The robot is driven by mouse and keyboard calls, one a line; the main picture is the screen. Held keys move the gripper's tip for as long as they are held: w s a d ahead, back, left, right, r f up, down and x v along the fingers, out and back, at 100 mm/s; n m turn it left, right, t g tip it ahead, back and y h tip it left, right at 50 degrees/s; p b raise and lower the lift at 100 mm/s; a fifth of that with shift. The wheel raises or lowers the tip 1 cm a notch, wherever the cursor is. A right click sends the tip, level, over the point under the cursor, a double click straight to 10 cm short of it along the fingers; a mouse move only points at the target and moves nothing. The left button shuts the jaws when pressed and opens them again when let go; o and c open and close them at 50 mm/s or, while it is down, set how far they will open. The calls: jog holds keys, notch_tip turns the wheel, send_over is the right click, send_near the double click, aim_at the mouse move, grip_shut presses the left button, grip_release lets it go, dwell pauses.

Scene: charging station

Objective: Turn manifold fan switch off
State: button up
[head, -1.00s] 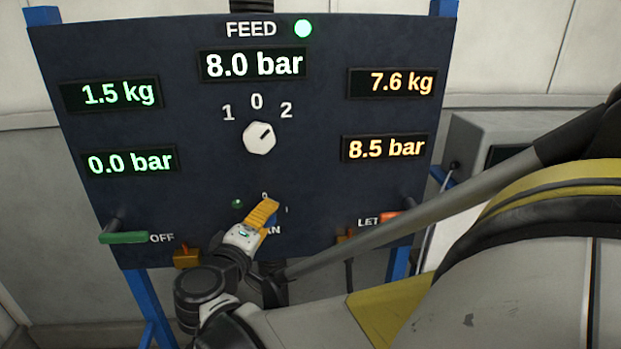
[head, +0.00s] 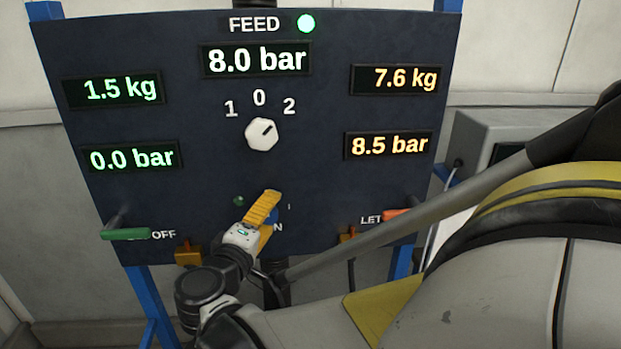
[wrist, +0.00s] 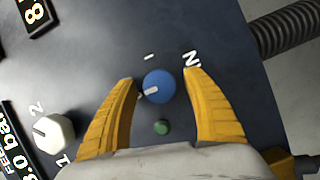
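The manifold fan switch is a round blue knob (wrist: 159,86) with a white pointer. In the wrist view its pointer faces left and slightly down, towards the large white knob and away from the "I" mark. My gripper (wrist: 161,77) is open, with one yellow finger on each side of the blue knob. A clear gap shows on the right; the left finger is very near the pointer, and I cannot tell whether it touches. In the head view my gripper (head: 264,207) covers most of the blue knob (head: 273,215). The small green lamp (wrist: 162,127) beside it looks dim.
The dark panel (head: 200,190) carries a white feed knob (head: 262,134) above, lit displays, a green handle (head: 125,234) at left and an orange-red handle (head: 398,215) at right. A ribbed hose (wrist: 290,30) shows in the wrist view's upper right.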

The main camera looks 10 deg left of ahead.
jog(key=s+a, duration=0.1)
jog(key=s, duration=0.6)
jog(key=shift+s+r, duration=0.35)
jog(key=shift+r, duration=0.05)
jog(key=shift+a, duration=0.1)
